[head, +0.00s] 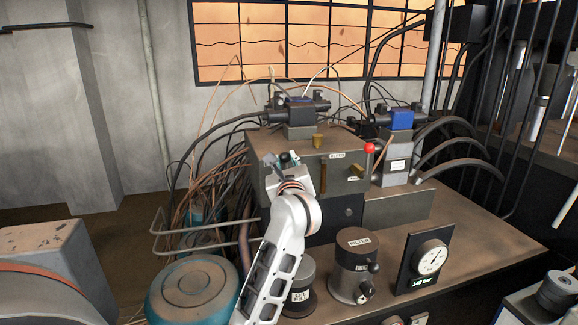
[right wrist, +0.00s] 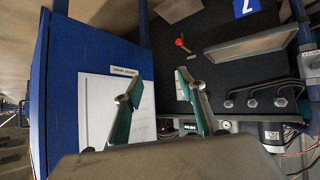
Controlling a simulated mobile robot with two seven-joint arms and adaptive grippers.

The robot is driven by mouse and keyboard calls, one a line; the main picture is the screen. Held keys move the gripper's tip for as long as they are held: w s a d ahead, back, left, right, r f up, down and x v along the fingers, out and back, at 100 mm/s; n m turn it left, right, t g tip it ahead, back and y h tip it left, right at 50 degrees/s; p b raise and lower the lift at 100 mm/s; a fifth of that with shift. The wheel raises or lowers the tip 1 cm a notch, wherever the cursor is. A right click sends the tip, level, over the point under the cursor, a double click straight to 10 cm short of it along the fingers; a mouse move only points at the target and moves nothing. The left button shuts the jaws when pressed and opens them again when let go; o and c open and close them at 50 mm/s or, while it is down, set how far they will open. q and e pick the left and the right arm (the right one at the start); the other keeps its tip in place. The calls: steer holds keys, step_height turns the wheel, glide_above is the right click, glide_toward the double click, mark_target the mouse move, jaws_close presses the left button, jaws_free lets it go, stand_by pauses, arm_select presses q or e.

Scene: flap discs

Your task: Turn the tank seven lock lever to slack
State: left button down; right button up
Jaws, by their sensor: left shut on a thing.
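In the head view my left gripper (head: 283,160) is at the upper left front of the grey valve block (head: 312,172). It is shut on a small part there, mostly hidden by the gripper. A lever with a red ball knob (head: 370,148) stands at the block's right end, apart from that gripper. In the right wrist view my right gripper (right wrist: 165,98) is open, with nothing between its teal-padded fingers. Beyond it, a small red-tipped lever (right wrist: 182,44) shows on a dark surface, near a blue plate marked 7 (right wrist: 245,7). I cannot tell which lever is the tank seven lock.
A filter canister (head: 355,265), a smaller labelled pot (head: 300,287) and a dial gauge (head: 430,258) stand on the bench (head: 470,225). Hoses and cables crowd the block's left. A blue panel with a white sheet (right wrist: 95,115) lies left of my right gripper.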

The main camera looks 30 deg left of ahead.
mark_target(267, 168)
arm_select(q)
steer(key=s+a+f+n+y+b, duration=0.2)
steer(key=s+a+f+n+b, duration=0.1)
steer(key=n+b, duration=0.8)
steer(key=shift+s+f+n+y+b, duration=0.3)
steer(key=shift+f+b, duration=0.2)
steer(key=shift+b, duration=0.3)
arm_select(e)
step_height(267, 168, down, 6)
steer(key=w, duration=0.1)
steer(key=shift+w+a+n, duration=0.15)
steer(key=shift+n, duration=0.15)
arm_select(q)
steer(key=shift+r, duration=0.1)
steer(key=c, duration=1.8)
jaws_free()
steer(key=shift+a, duration=0.1)
arm_select(e)
steer(key=shift+r, duration=0.1)
steer(key=shift+w, duration=0.1)
